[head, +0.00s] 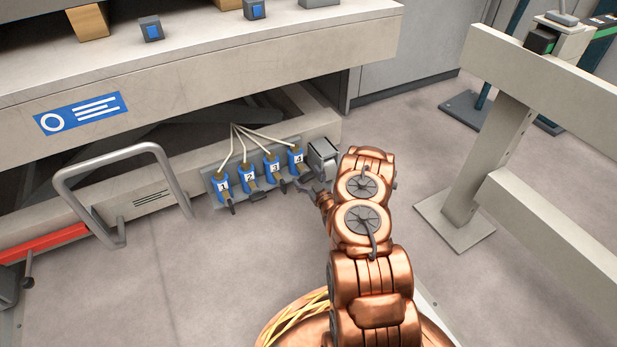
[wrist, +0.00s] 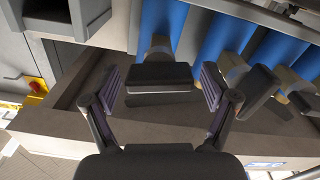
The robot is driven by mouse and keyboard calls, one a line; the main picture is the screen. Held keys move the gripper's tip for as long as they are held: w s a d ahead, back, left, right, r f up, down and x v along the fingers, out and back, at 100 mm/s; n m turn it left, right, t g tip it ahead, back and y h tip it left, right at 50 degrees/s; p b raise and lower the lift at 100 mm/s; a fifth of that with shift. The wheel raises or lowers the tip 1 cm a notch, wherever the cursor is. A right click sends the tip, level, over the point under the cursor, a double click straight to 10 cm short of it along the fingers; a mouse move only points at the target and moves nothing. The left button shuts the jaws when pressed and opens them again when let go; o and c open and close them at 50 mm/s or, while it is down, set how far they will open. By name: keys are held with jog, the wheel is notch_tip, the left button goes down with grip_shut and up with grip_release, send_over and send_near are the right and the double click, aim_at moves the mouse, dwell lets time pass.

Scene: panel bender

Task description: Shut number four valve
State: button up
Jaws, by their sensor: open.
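The number four valve (head: 296,158) is the rightmost blue valve in a numbered row on the low panel in the head view. In the wrist view, a blue valve body (wrist: 163,22) stands at top centre with a black lever handle (wrist: 160,74) below it. My gripper (head: 306,184) is at the front of valve four and hides its handle in the head view. In the wrist view my gripper (wrist: 161,88) is open, with one finger on each side of the black handle. Gaps show between handle and fingers; whether either touches is unclear.
A grey box (head: 323,156) sits just right of valve four. A grey tubular rail (head: 120,160) is at left. A beige frame (head: 490,150) stands at right.

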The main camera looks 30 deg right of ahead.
jog(key=c, duration=1.2)
jog(key=shift+o, duration=0.2)
jog(key=shift+r+m+p, duration=0.2)
jog(key=shift+m+p, duration=0.7)
jog(key=shift+f+m+p, duration=0.1)
jog(key=shift+m+p, duration=0.25)
jog(key=shift+m, duration=0.35)
jog(key=o, duration=1.2)
jog(key=shift+d, duration=0.1)
jog(key=shift+c, duration=0.2)
jog(key=shift+s, duration=0.1)
